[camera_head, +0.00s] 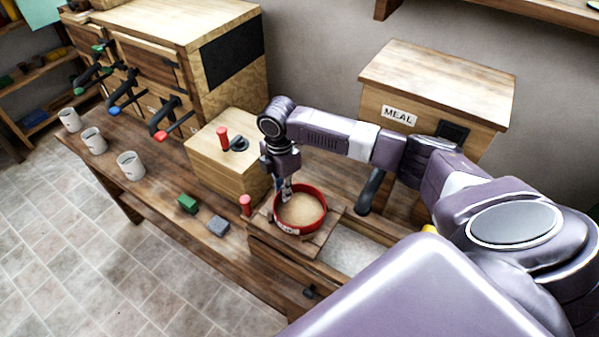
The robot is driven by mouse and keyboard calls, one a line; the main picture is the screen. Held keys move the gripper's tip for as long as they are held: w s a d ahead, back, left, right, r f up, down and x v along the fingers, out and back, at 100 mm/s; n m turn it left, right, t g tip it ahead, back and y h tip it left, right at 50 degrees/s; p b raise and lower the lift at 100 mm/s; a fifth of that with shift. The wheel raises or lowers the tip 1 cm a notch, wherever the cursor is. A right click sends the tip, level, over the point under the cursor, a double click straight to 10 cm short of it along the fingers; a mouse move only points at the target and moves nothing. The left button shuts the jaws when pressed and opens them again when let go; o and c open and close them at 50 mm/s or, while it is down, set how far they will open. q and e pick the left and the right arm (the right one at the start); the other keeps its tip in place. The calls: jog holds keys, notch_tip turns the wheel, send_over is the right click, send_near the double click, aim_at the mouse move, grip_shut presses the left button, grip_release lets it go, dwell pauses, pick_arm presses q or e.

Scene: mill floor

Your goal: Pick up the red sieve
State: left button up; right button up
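The red sieve (323,194) is a round red-rimmed ring with a tan mesh inside and a pale label on its front. It sits level on a wooden board (318,241) over a bin. My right gripper (287,190) points down at the sieve's left rim, with its fingers at or against the rim. The fingers are small and partly hidden, so I cannot tell whether they are closed on it. My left gripper is out of view.
A MEAL box (440,80) stands behind my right arm. A wooden box with a red knob (222,137) is left of the sieve. A red peg (246,205), green block (187,203) and grey block (218,226) lie nearby. Three white cups (131,165) stand along the left bench edge.

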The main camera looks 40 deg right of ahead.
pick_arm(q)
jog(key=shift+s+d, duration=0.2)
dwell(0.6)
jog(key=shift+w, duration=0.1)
